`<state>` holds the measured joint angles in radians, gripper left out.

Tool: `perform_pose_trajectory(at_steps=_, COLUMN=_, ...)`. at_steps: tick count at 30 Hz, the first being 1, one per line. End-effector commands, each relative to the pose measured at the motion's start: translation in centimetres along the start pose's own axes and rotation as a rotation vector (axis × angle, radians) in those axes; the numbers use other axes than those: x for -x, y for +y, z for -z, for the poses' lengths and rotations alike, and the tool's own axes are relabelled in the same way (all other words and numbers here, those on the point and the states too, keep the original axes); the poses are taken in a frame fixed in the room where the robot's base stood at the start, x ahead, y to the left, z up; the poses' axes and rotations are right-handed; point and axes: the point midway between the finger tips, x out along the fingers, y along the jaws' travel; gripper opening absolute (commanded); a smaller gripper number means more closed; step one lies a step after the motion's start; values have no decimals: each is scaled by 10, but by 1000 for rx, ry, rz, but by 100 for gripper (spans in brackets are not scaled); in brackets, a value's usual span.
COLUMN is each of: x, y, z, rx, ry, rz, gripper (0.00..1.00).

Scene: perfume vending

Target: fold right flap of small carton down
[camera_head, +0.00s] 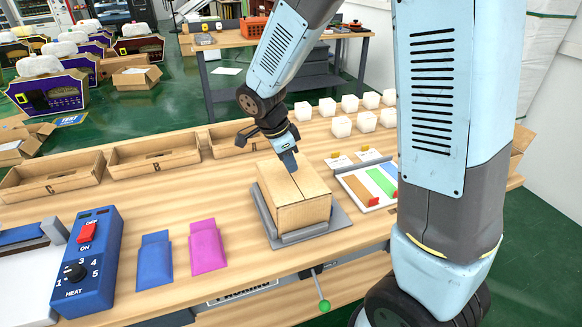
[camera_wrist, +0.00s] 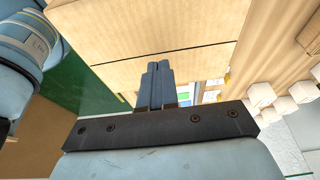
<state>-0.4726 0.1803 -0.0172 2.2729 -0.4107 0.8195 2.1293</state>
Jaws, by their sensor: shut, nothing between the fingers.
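The small carton (camera_head: 303,213) stands on a grey fixture (camera_head: 315,230) at the middle of the wooden table. Its top looks closed, with two flaps lying nearly flat and a seam between them; the right flap (camera_head: 309,178) is on the right of that seam. My gripper (camera_head: 290,168) is shut and empty, pointing down at the carton's top near its far end. In the wrist view the shut fingers (camera_wrist: 159,70) reach over the cardboard (camera_wrist: 150,35). I cannot tell whether the fingertips touch it.
A tray with coloured strips (camera_head: 370,184) is right of the carton, with white cubes (camera_head: 341,126) behind. Blue (camera_head: 154,262) and magenta (camera_head: 206,247) pouches and a blue heat control box (camera_head: 90,262) are left. Open wooden bins (camera_head: 155,155) line the back edge.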

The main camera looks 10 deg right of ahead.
Motion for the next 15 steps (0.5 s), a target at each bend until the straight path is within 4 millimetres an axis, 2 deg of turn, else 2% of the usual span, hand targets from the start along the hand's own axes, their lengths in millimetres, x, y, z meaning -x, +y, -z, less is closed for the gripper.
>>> perform_pose_trajectory(at_steps=3, x=21, y=-1, z=7, rx=-4, ry=-3, rz=2, gripper=0)
perform_pose_trajectory(at_steps=15, x=96, y=-1, z=3, rx=-2, ry=-2, rz=3, gripper=0)
